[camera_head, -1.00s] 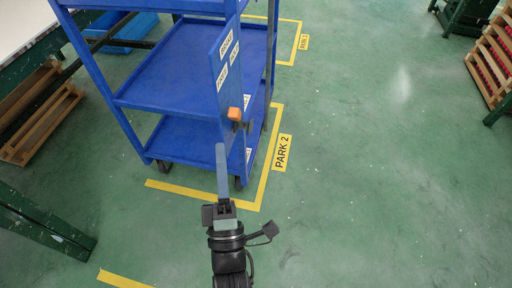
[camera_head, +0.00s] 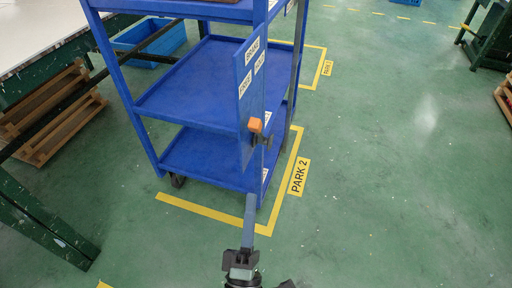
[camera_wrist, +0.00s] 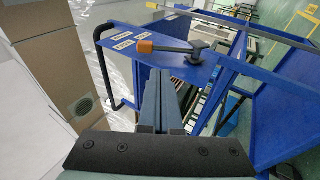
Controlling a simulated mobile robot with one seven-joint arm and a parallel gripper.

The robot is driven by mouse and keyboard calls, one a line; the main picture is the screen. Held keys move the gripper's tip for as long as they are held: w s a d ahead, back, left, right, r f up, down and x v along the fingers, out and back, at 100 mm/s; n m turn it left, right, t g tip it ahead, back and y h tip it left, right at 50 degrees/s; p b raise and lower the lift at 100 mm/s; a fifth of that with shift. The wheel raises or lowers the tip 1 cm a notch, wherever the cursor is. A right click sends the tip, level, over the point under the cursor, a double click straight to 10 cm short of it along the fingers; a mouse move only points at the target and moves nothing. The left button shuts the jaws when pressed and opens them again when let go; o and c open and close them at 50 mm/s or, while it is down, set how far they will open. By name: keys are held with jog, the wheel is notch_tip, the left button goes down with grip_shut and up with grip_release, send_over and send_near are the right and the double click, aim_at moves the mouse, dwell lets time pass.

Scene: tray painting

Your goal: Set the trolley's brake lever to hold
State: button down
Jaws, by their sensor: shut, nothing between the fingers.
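The blue trolley (camera_head: 205,85) stands in the middle of the head view. Its brake lever has an orange knob (camera_head: 255,125) and a dark pivot beside the blue side panel (camera_head: 247,105). White labels, one reading BRAKE (camera_head: 252,50), sit on the panel above the knob. In the wrist view the orange knob (camera_wrist: 145,47) is at the left end of the lever, with the dark pivot (camera_wrist: 197,52) to its right, near the labels (camera_wrist: 123,36). My gripper (camera_head: 250,203) is shut and empty, below the knob in the head view. In the wrist view my gripper (camera_wrist: 158,75) appears apart from the lever.
Yellow floor lines with a PARK 2 sign (camera_head: 299,176) run around the trolley's base. A green-legged table (camera_head: 45,225) and a wooden pallet (camera_head: 55,130) stand at the left. A blue bin (camera_head: 150,38) is behind. The green floor at the right is open.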

aim_at(259, 132)
jog(key=a+b+x, duration=0.1)
jog(key=b+x, duration=0.2)
jog(key=x, duration=0.8)
jog(key=shift+w+d+r, duration=0.2)
jog(key=shift+w+d, duration=0.2)
jog(key=shift+d, duration=0.15)
jog(key=shift+r+p, duration=0.15)
jog(key=shift+p, duration=0.25)
